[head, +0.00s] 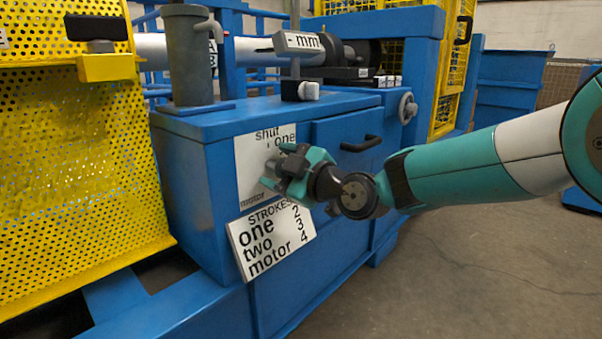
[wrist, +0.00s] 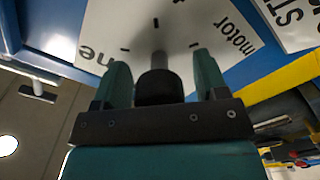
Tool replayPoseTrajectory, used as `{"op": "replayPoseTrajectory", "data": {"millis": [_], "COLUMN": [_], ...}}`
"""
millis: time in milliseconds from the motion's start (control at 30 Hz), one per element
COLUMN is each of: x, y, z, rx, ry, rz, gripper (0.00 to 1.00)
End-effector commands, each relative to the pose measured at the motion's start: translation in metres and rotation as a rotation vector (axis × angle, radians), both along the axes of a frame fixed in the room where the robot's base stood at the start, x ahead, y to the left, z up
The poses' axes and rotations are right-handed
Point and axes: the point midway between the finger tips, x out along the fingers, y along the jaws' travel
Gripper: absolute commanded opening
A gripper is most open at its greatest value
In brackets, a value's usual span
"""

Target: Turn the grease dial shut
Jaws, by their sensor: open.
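The grease dial's white plate (head: 251,160) is on the front of the blue cabinet in the head view. It reads "shut" at the top, "one" at the right and "motor" at the lower left. The plate (wrist: 195,22) also fills the top of the wrist view, with dark tick marks. My gripper (head: 280,173) is at the plate, covering much of its middle and right side. In the wrist view my gripper (wrist: 161,60) is open, with a finger on each side of the grey dial knob (wrist: 158,63). Finger contact and the pointer's exact setting cannot be told.
A "STROKES" sign (head: 272,243) hangs just below the plate. A black drawer handle (head: 360,144) is to the right. A grey pump (head: 190,60) stands on the cabinet top. A yellow mesh guard (head: 80,160) is on the left. Open floor (head: 480,270) lies at the right.

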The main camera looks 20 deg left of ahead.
Motion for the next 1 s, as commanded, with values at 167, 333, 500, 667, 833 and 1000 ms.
{"op": "replayPoseTrajectory", "data": {"millis": [167,333,500,667,833,1000], "x": [-0.008,-0.023,-0.040,-0.053,-0.062,-0.065], "y": [-0.022,-0.061,-0.102,-0.133,-0.153,-0.159], "z": [0.003,0.003,0.001,0.000,-0.001,0.000], "rx": [0.000,-0.001,-0.002,-0.001,-0.002,-0.001], "ry": [0.003,0.006,0.005,0.004,0.003,0.001], "rz": [-0.003,-0.006,-0.006,-0.006,-0.003,-0.001], "gripper": [0.67,0.67,0.67,0.67,0.67,0.67]}}
